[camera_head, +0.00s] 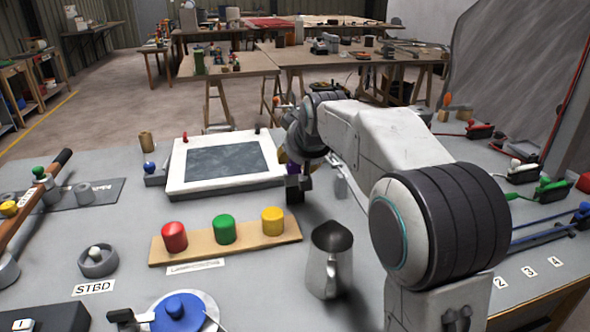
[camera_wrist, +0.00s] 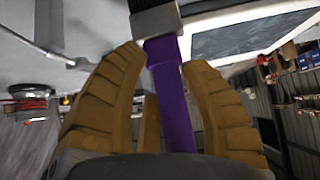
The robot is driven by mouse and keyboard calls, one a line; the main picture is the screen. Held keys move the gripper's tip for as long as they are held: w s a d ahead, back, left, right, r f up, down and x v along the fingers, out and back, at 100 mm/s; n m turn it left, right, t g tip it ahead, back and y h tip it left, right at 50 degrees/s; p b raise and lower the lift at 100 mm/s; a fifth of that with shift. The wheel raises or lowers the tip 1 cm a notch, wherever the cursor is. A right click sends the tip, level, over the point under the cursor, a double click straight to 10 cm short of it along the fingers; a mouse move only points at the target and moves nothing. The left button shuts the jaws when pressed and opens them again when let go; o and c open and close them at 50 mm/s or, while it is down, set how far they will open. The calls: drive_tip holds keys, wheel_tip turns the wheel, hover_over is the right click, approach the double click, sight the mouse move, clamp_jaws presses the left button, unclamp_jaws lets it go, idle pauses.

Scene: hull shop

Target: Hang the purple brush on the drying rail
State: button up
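The purple brush (camera_wrist: 172,95) passes between the brown ridged fingers of my gripper (camera_wrist: 160,58) in the wrist view. Its purple handle lies against the right finger, and a grey metal band crosses its far end. The fingers look closed around the handle. In the head view a bit of the purple brush (camera_head: 292,169) shows under my wrist, above the bench, with a dark end below it. My arm hides most of the gripper there. I cannot pick out the drying rail for certain in either view.
A white-framed dark panel (camera_head: 226,163) lies left of my gripper. A wooden board (camera_head: 195,253) with red, green and yellow knobs is nearer. A metal jug (camera_head: 328,262) stands close below my arm. Coloured-handled fittings (camera_head: 551,187) line the right side.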

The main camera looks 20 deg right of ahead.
clamp_jaws()
drive_tip(key=shift+r, duration=0.1)
idle(0.4)
